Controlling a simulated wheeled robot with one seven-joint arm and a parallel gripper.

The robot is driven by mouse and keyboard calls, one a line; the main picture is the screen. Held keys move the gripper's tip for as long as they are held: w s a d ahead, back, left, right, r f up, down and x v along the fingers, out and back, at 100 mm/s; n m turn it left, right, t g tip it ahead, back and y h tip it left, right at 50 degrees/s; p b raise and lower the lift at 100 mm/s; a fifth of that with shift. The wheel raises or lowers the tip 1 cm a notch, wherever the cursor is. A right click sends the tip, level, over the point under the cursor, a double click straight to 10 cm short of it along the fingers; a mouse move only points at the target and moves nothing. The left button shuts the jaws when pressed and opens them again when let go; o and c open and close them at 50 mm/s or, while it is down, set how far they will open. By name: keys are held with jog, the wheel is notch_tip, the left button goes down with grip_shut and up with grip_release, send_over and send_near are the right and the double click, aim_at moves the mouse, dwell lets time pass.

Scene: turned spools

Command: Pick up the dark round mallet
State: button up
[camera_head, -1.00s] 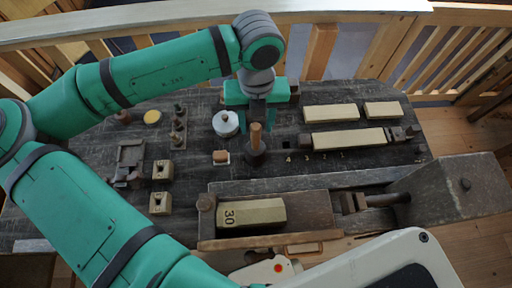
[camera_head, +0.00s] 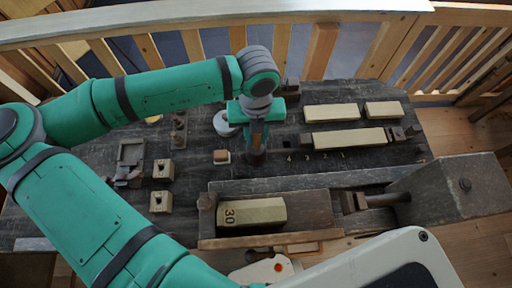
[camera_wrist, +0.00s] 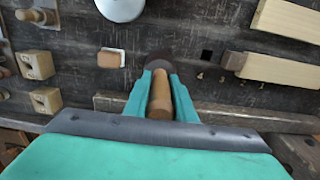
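The dark round mallet (camera_head: 256,157) stands on the dark workbench (camera_head: 300,175), its dark head low and its wooden handle up. In the wrist view its light wooden handle (camera_wrist: 160,95) lies between my fingers, with the dark head (camera_wrist: 159,62) just beyond the fingertips. My gripper (camera_head: 257,143) points down over the mallet, with its fingers on either side of the handle. In the wrist view my gripper (camera_wrist: 160,78) has its fingers apart, with the handle between them. Whether they touch the handle is hard to tell. In the head view my gripper hides most of the handle.
A small wooden block (camera_head: 221,156) and a round white-topped object (camera_head: 224,122) stand close left of the mallet. Pale wooden bars (camera_head: 348,138) lie to the right. A vise-like fixture with a block marked 30 (camera_head: 252,213) lies in front. A wooden railing (camera_head: 320,50) stands behind.

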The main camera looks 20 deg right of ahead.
grip_shut()
jog(key=shift+r, duration=0.1)
notch_tip(320, 180, up, 16)
jog(key=shift+w+d+r, duration=0.1)
jog(key=shift+r, duration=0.85)
dwell(0.4)
